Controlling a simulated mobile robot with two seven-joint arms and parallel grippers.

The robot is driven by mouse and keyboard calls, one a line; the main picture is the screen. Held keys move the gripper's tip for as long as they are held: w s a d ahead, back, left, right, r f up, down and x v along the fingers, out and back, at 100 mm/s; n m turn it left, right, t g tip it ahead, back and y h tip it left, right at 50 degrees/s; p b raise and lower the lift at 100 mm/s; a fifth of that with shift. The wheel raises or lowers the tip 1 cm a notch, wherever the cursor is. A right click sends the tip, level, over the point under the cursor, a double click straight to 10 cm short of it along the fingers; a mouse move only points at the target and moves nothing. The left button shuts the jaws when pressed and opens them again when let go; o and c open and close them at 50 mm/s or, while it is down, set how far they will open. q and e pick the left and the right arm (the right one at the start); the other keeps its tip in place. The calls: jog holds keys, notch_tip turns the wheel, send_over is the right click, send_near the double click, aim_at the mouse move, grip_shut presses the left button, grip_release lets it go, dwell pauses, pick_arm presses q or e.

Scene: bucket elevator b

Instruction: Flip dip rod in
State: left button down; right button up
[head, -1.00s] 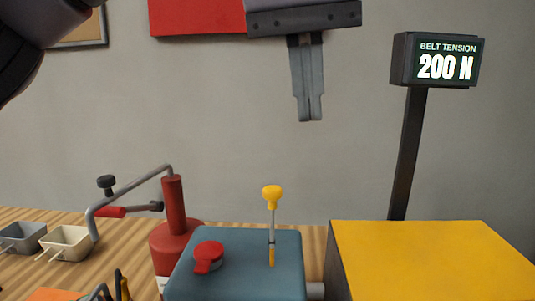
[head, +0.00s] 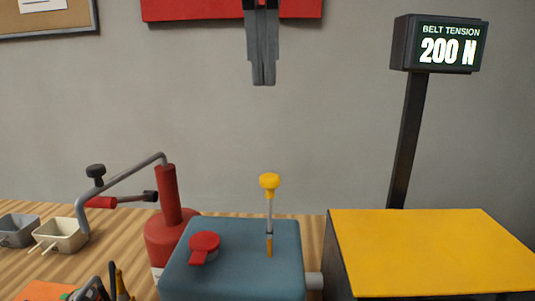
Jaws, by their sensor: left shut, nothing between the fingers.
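The dip rod (head: 269,205) has a yellow knob on top and a thin grey shaft. It stands upright at the blue-grey box (head: 245,265), its lower yellow part showing against the box's top; whether it sits in a hole I cannot tell. My left gripper (head: 263,84) hangs fingers down, high above the dip rod and apart from it, in front of the wall. Its fingers are together and hold nothing. My right gripper is not in view.
A red cap (head: 204,247) sits on the box's left side. A red pump with a bent grey handle (head: 168,200) stands at left. A yellow-topped block (head: 430,250) stands at right, with a belt tension display (head: 440,45) reading 200 N. Small trays (head: 60,235) lie far left.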

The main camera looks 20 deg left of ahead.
pick_arm(q)
send_near(268, 175)
jog(key=x, duration=0.5)
jog(key=shift+w+a+f+b, duration=0.1)
jog(key=shift+w+b, duration=0.2)
jog(key=shift+b, duration=0.1)
jog(key=shift+f, duration=0.6)
jog(key=shift+f, duration=0.1)
notch_tip(268, 175, down, 9)
jog(key=b, duration=0.5)
jog(key=shift+s+f, duration=0.1)
jog(key=shift+f, duration=0.4)
